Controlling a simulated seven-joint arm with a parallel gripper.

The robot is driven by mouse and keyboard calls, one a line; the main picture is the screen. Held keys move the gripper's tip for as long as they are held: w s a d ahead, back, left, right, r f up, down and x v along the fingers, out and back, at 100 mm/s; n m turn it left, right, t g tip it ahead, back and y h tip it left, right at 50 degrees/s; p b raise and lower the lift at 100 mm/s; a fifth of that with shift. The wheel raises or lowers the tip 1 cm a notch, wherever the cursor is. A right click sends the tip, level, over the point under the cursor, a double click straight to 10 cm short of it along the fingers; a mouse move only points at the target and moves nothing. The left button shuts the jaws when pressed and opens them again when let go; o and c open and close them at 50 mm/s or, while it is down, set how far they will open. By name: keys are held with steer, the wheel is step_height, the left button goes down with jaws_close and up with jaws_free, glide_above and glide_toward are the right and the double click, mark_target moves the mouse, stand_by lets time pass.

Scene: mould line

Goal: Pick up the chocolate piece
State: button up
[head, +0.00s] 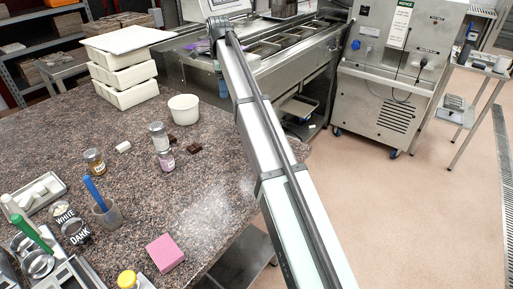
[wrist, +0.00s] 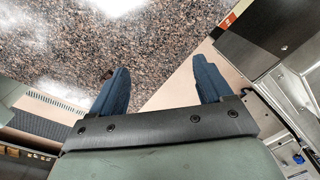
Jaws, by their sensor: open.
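A small dark brown chocolate piece (head: 194,149) lies on the speckled stone counter (head: 205,215), right of the jars. Another dark brown piece (head: 171,138) lies just behind it, partly hidden by a jar. In the wrist view my gripper (wrist: 162,64) is open, its two blue fingers wide apart with nothing between them. The gap looks down on the counter's edge and pale floor. In the head view my gripper is not clearly visible.
A white tub (head: 184,109), a white-capped jar (head: 159,137) and a pink-labelled jar (head: 166,160) stand close to the pieces. Stacked white trays (head: 125,75) are behind. A pink block (head: 165,252) lies in front. The counter's right edge drops to open floor.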

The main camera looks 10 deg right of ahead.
steer(key=s+d+f+n, duration=0.2)
steer(key=s+d+f, duration=0.1)
steer(key=s+d, duration=0.85)
steer(key=shift+s+a+f+n+g, duration=0.2)
steer(key=shift+s+f+n, duration=0.35)
steer(key=shift+f, duration=1.7)
steer(key=shift+s+a+f+n+g, duration=0.2)
steer(key=shift+f+n, duration=0.5)
steer(key=shift+f, duration=1.55)
steer(key=shift+s+a+f+n, duration=0.2)
steer(key=shift+s+f+n, duration=0.35)
steer(key=shift+f, duration=1.7)
steer(key=shift+w, duration=0.1)
steer(key=c, duration=1.1)
steer(key=shift+r, duration=0.1)
step_height(320, 180, up, 10)
steer(key=shift+f, duration=0.1)
